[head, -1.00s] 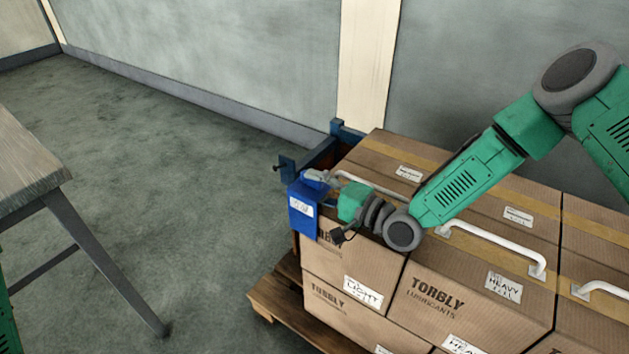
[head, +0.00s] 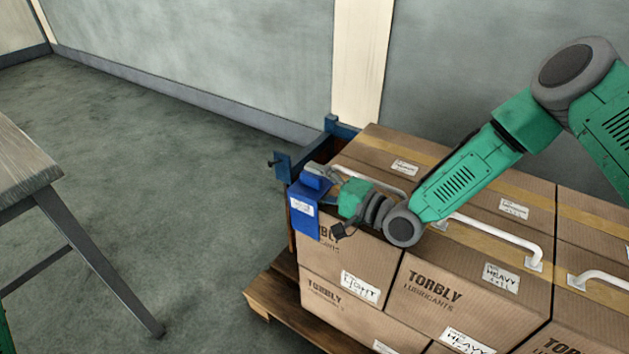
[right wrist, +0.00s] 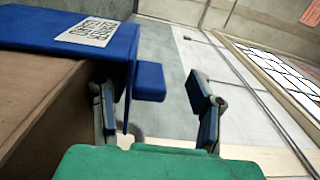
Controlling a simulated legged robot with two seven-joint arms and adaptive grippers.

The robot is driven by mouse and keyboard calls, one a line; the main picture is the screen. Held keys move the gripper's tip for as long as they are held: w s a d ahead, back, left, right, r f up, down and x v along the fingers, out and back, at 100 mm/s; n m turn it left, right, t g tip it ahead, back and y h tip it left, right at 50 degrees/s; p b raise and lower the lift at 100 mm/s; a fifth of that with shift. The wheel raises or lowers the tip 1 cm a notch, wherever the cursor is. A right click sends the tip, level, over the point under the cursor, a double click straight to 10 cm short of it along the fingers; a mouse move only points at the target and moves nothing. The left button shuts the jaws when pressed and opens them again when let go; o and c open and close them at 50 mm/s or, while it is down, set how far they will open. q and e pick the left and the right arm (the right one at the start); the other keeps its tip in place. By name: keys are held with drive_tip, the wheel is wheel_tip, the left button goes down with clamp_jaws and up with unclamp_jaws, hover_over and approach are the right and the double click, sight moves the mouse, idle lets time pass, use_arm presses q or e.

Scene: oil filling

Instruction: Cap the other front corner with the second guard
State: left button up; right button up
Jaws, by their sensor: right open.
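The blue corner guard (head: 304,209) with a white label sits over the front left top corner of the carton stack (head: 352,249). It also shows in the right wrist view (right wrist: 62,33), its label facing the camera. My right gripper (head: 327,182) is at the guard's tab, the arm reaching over the cartons from the right. In the right wrist view, its fingers (right wrist: 150,105) stand apart, one on each side of the tab (right wrist: 150,81), with a clear gap to the right finger. Contact on the left is hidden by the guard. My left gripper is out of view.
White handles (head: 495,239) stand up from the carton tops. The cartons rest on a wooden pallet (head: 268,302) with a blue metal frame (head: 283,166) behind. A table (head: 22,163) stands at left, with clear floor (head: 190,180) between.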

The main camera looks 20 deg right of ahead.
drive_tip(key=shift+s+f, duration=0.25)
drive_tip(key=shift+f, duration=0.15)
drive_tip(key=shift+s+d, duration=0.15)
drive_tip(key=shift+s, duration=0.05)
drive_tip(key=v, duration=1.1)
drive_tip(key=shift+d+r, duration=0.1)
drive_tip(key=shift+d, duration=0.05)
